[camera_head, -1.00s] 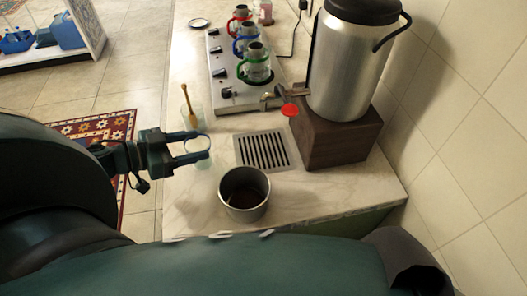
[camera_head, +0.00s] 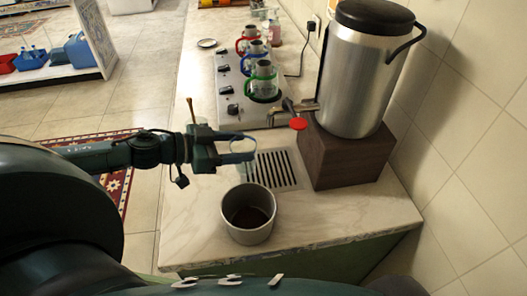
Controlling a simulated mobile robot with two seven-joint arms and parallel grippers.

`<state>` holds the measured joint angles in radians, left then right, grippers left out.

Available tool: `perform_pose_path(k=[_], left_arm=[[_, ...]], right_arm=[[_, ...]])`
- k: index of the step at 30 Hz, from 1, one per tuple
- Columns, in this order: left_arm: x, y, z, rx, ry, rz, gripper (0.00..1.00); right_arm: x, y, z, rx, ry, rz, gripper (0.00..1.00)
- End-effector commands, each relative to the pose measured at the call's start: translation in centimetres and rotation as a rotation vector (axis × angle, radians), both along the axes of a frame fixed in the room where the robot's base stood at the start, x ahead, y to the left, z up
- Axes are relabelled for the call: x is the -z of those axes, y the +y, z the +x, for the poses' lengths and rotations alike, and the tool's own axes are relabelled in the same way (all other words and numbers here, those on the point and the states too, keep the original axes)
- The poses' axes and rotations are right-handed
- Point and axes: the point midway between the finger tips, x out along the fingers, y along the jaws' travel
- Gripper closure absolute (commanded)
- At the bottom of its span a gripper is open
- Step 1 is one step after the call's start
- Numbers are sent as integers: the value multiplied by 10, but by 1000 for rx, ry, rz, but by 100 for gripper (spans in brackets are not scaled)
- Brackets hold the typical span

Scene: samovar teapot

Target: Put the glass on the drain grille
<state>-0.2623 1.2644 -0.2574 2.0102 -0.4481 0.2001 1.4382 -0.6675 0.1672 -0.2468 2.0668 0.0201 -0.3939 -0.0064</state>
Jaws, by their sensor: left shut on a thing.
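My left gripper (camera_head: 243,150) reaches in from the left and is shut on the clear glass (camera_head: 238,146), whose rim shows between the fingers. The glass is faint, and its lower part is hard to make out. The drain grille (camera_head: 281,170) is a slotted metal plate in the pale counter, in front of the samovar's tap. The glass shows over the grille's left edge; I cannot tell its height above the counter. My right gripper is not in view.
A metal pot (camera_head: 249,214) stands just in front of the grille. The silver samovar (camera_head: 363,80) stands on a dark wooden block (camera_head: 343,158) to the right, its red-tipped tap (camera_head: 299,123) overhanging. A stove (camera_head: 231,92) with several handled glasses is behind.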

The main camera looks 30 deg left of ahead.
Motion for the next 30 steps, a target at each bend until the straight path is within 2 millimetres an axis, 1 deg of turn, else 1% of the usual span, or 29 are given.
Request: perform_pose_path(k=[1, 3, 6, 15, 20, 23, 27, 30], left_arm=[[-2, -3, 5, 0, -8, 1, 71], [-5, -7, 11, -3, -6, -1, 71], [-5, -14, 18, -5, -5, -3, 71], [-5, -36, 43, -5, -5, -2, 71], [-2, -43, 49, -1, -2, 1, 71], [5, -44, 49, -1, 0, 0, 71], [26, -44, 48, -2, 4, -3, 71], [36, -44, 49, -3, 2, -2, 71]], right_arm=[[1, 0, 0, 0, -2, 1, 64], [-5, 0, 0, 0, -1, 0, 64], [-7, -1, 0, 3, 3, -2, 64], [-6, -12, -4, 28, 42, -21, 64], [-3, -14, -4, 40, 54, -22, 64], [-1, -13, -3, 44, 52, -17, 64], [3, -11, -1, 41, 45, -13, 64], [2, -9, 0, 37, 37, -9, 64]])
